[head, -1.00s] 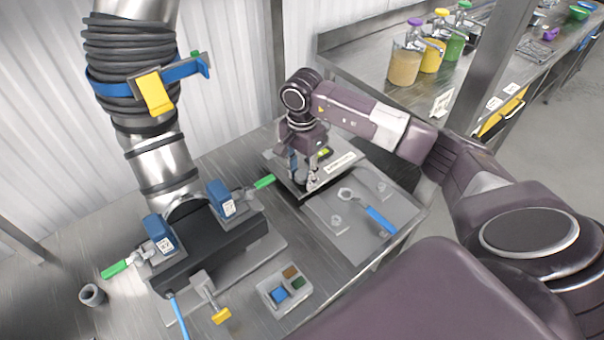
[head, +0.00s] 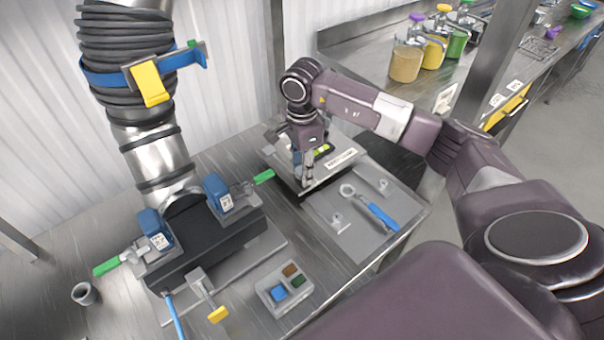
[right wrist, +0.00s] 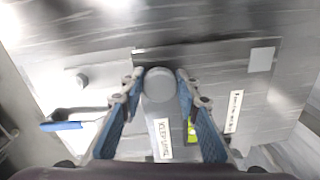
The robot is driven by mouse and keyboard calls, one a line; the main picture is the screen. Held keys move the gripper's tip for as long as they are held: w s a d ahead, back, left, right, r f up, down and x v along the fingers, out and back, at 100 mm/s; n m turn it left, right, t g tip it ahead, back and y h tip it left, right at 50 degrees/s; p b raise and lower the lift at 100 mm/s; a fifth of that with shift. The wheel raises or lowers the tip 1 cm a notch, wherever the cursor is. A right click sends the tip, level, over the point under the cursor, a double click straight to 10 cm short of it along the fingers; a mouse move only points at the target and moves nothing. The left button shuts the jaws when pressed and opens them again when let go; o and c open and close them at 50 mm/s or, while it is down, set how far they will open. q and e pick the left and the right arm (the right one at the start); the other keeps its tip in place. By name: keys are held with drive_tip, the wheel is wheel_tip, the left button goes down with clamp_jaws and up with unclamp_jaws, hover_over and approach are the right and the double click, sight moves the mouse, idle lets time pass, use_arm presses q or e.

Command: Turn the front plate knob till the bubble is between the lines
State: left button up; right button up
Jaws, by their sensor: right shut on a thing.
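The front plate knob (right wrist: 159,84) is a round grey knob at the near edge of a metal plate. My right gripper (right wrist: 160,76) is shut on it, with one fingertip on each side, pointing down. In the head view, my right gripper (head: 307,182) is at the plate's (head: 342,169) front edge and hides the knob. A yellow-green level vial (head: 322,149) lies on the plate, partly hidden by the gripper. It also shows in the right wrist view (right wrist: 191,131), beside the right finger. The bubble and lines are too small to tell. My left gripper is not in view.
A black machine base with green handles (head: 208,245) stands at left. A small tray (head: 301,300) with coloured blocks is in front. Jars stand on the back counter.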

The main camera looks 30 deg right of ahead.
drive_tip(key=m+b, duration=0.1)
drive_tip(key=m, duration=0.2)
drive_tip(key=shift+w+m+b, duration=0.1)
drive_tip(key=shift+m+b, duration=0.25)
drive_tip(key=shift+m, duration=0.05)
drive_tip(key=shift+d+m+b, duration=0.1)
drive_tip(key=shift+m+b, duration=0.5)
drive_tip(key=shift+m, duration=1.3)
drive_tip(key=shift+r, duration=0.1)
drive_tip(key=shift+w, duration=0.1)
drive_tip(key=o, duration=1.2)
drive_tip(key=shift+c, duration=0.2)
drive_tip(key=shift+r, duration=0.15)
wheel_tip(320, 180, up, 12)
drive_tip(key=shift+f, duration=0.2)
